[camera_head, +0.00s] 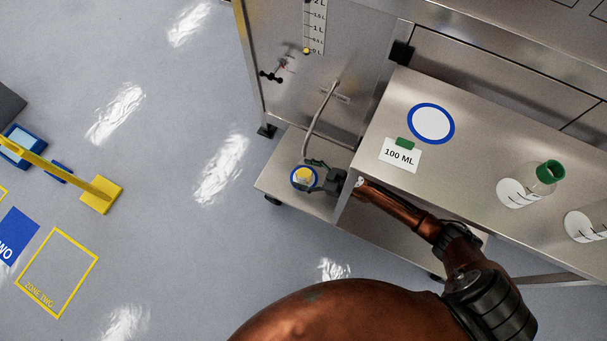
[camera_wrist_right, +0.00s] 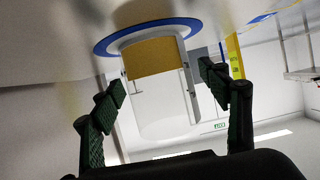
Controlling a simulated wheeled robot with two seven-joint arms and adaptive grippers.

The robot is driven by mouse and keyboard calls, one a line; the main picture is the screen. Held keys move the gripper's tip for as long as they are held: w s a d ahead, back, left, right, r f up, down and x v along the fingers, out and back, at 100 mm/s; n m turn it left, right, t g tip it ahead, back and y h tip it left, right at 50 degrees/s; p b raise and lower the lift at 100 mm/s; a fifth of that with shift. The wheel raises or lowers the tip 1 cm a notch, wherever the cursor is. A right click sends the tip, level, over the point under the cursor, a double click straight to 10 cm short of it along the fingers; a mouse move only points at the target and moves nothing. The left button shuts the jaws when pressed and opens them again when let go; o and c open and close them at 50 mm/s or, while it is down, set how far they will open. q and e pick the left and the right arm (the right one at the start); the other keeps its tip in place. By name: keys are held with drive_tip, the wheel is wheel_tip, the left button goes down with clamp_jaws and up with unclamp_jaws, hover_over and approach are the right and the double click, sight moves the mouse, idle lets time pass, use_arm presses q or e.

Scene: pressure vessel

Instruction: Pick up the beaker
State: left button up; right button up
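A clear beaker with yellow contents (camera_head: 304,175) stands on a blue-ringed white spot on the low steel shelf, below a bent metal pipe. In the right wrist view the beaker (camera_wrist_right: 158,85) appears upside down, upright on its blue ring (camera_wrist_right: 112,42). My right gripper (camera_head: 313,176) reaches it from the right, low over the shelf. Its two dark fingers (camera_wrist_right: 162,85) are spread on either side of the beaker. A gap shows on the right side; I cannot tell whether the left finger touches. My left gripper is not in view.
The higher steel bench (camera_head: 375,190) lies close beside my right forearm. It carries a blue-ringed empty spot (camera_head: 431,123), a "100 ML" card (camera_head: 400,156) and a green-topped flask (camera_head: 546,174). The bent pipe (camera_head: 318,122) rises near the beaker. Floor at left is mostly open.

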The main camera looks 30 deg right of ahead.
drive_tip(key=c, duration=1.2)
